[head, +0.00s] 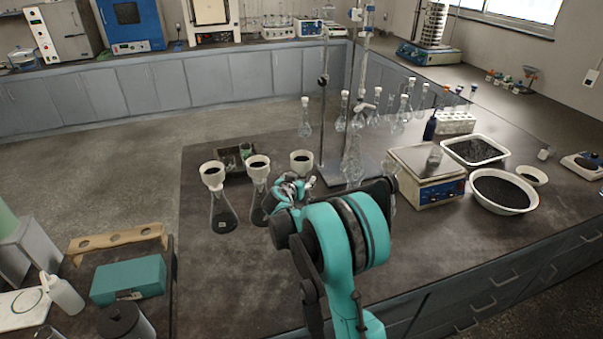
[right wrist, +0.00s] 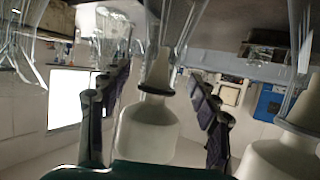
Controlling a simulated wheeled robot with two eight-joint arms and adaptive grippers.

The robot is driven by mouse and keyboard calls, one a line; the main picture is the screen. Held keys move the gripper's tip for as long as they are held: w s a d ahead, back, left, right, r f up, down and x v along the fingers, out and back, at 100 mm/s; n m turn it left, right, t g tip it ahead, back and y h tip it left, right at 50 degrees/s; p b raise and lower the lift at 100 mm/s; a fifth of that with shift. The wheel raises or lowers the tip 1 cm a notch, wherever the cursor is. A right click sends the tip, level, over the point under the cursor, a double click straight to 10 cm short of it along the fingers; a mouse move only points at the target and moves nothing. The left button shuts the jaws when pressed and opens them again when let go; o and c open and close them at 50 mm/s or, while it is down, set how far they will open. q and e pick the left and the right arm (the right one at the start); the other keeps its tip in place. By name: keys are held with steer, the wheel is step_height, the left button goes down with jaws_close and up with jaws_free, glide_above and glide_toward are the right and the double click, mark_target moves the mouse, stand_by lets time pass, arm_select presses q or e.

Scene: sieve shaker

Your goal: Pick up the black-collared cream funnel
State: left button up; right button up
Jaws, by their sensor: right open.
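Three cream funnels stand in conical flasks on the dark bench: a left one (head: 212,174), a middle one (head: 258,166) and a right one (head: 302,161). In the right wrist view, which is upside down, a black-collared cream funnel (right wrist: 148,136) lies between the two spread fingers of the gripper (right wrist: 155,122), with gaps at both sides. Another cream funnel (right wrist: 283,158) with a dark collar is at the right edge. My left gripper is not in view.
A retort stand (head: 322,110) and several glass flasks (head: 357,160) stand close behind and right of the gripper. A balance (head: 428,180) and white basins of dark grains (head: 503,208) are further right. The bench front left of the gripper is clear.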

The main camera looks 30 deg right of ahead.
steer(key=shift+w+d+f, duration=0.1)
steer(key=shift+w+d, duration=0.05)
steer(key=shift+d, duration=0.05)
steer(key=shift+a, duration=0.1)
steer(key=shift+c, duration=0.7)
steer(key=c, duration=1.2)
